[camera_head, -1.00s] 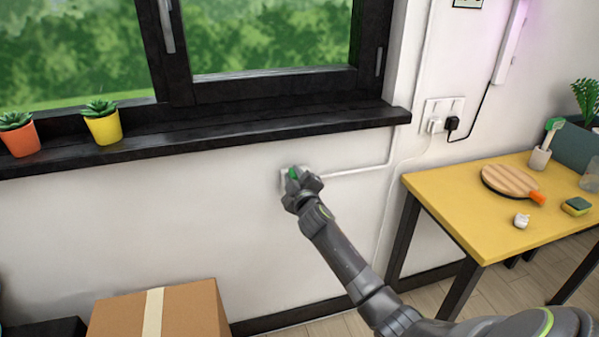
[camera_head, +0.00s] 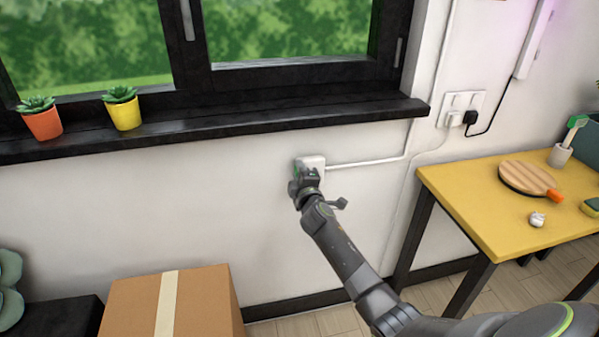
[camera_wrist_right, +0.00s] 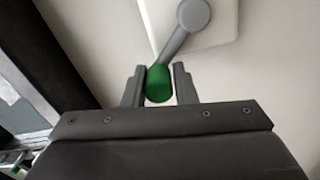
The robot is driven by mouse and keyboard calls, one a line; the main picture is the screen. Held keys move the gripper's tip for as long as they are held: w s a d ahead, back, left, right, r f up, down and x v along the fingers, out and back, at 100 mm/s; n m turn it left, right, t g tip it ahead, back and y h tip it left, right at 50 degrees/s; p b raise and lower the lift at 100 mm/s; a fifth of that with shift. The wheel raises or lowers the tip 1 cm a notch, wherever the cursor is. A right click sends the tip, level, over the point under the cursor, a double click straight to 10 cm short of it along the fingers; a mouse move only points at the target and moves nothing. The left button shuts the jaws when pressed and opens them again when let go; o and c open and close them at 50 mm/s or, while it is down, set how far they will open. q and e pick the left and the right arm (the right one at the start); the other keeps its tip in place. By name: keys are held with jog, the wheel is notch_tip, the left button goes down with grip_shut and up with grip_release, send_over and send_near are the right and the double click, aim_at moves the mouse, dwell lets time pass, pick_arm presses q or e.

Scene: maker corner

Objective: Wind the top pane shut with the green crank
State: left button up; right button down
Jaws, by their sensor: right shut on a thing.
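The green crank has a grey arm and a green knob (camera_wrist_right: 158,84). Its round hub (camera_wrist_right: 194,14) sits on a white wall plate (camera_wrist_right: 222,20), which also shows under the sill in the head view (camera_head: 314,162). My right gripper (camera_head: 300,178) is at the crank, to the lower left of the plate. In the right wrist view its two fingers (camera_wrist_right: 159,86) are on either side of the knob, shut on it. In the head view the gripper hides most of the crank. The top pane is out of view; lower window panes (camera_head: 290,30) show. My left gripper is not in view.
A black sill (camera_head: 220,126) juts out above the crank, with an orange pot (camera_head: 43,124) and a yellow pot (camera_head: 124,115). A cardboard box (camera_head: 205,300) stands below left. A yellow table (camera_head: 480,205) stands at right. The wall around the crank is mostly clear.

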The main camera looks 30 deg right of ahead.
jog(key=shift+d+r, duration=0.15)
jog(key=shift+d, duration=0.05)
jog(key=c, duration=1.6)
grip_release()
jog(key=o, duration=0.4)
jog(key=shift+s+d, duration=0.1)
jog(key=shift+d, duration=0.1)
jog(key=shift+a, duration=0.15)
jog(key=shift+s+a, duration=0.2)
jog(key=shift+s, duration=0.2)
jog(key=p+v, duration=0.1)
jog(key=v, duration=1.5)
jog(key=shift+s+p, duration=0.25)
jog(key=shift+p, duration=0.15)
